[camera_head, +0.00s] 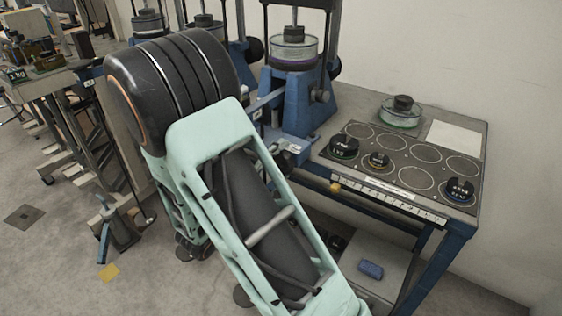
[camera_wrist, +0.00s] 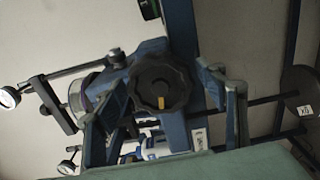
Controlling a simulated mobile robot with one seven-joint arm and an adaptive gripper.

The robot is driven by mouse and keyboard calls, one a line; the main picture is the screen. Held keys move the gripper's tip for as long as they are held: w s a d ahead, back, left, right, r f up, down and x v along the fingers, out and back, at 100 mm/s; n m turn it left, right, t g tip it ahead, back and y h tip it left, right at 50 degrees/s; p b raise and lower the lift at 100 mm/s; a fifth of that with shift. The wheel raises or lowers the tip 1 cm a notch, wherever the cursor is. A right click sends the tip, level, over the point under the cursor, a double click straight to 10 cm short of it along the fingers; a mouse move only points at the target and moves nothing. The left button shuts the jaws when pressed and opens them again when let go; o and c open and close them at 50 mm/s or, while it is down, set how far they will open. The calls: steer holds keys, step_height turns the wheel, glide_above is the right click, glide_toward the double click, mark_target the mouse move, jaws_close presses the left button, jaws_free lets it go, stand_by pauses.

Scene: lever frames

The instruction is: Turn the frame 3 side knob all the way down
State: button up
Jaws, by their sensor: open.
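In the wrist view a black lobed knob (camera_wrist: 160,88) with a yellow mark at its lower middle faces me, on a blue frame (camera_wrist: 180,30). My gripper (camera_wrist: 162,64) is open, with one finger to the left of the knob and one to the right. I cannot tell whether either finger touches it. In the head view my arm hides the gripper and this knob. A blue lever frame (camera_head: 305,105) stands right of my arm, with other frames behind it. I cannot read a frame number.
A table (camera_head: 465,225) at the right holds round weights, among them a dark one (camera_head: 460,190), and a white sheet (camera_head: 453,139). A blue block (camera_head: 370,270) lies on a lower shelf. In the wrist view, a rod and large disc (camera_wrist: 303,90) are right, a dial gauge (camera_wrist: 9,97) left.

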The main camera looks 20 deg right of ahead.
steer(key=b+v, duration=0.1)
steer(key=v, duration=0.5)
steer(key=shift+d, duration=0.1)
steer(key=shift+w, duration=0.1)
